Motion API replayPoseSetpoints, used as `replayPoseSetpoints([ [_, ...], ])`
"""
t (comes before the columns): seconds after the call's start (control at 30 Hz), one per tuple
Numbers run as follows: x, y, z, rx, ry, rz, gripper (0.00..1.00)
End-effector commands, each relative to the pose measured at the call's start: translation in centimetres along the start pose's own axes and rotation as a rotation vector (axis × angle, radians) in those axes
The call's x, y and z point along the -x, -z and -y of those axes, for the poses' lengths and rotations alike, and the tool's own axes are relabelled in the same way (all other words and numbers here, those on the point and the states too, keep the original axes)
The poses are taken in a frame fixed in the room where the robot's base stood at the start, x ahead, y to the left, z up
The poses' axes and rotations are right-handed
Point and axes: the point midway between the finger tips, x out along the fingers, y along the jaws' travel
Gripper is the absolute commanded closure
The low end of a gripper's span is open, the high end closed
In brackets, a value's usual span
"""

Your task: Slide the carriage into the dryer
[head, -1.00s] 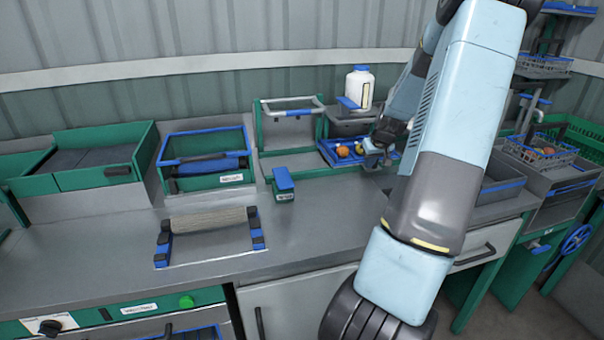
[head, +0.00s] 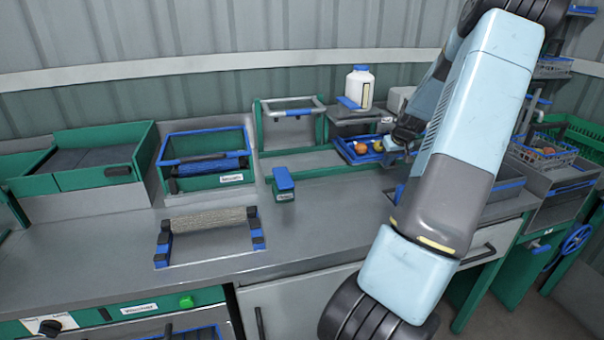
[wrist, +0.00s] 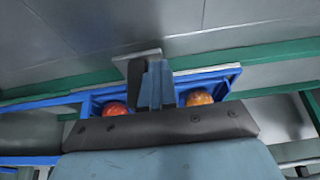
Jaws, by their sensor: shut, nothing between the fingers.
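The carriage, a blue tray (head: 349,156) with red and orange tomatoes, sits on a green-edged track at the back of the bench in the head view. Its blue rim also shows in the wrist view (wrist: 232,77). My gripper (head: 391,150) is at the tray's right part. In the wrist view my gripper (wrist: 152,70) is shut, with nothing between its fingers, and overlaps the tray between two tomatoes. I cannot tell whether it touches the tray. I cannot tell for sure which part is the dryer; my arm hides the track's right end.
A green frame with a grey bar (head: 290,112) stands left of the tray. A white bottle (head: 359,88) stands behind it. A blue-topped block (head: 284,184) and a roller stand (head: 208,218) are on the bench. The bench front (head: 330,235) is clear.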

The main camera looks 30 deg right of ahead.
Motion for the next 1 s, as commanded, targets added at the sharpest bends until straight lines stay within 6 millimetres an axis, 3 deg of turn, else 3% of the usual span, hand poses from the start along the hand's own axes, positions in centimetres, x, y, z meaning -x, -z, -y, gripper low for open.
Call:
replayPoseSetpoints([
  [0.5, 0.0, 0.0, -3.6, -0.001, -0.001, 0.0, 1.0],
  [1.0, 0.0, 0.0, -4.3, -0.001, -0.001, 0.0, 1.0],
])
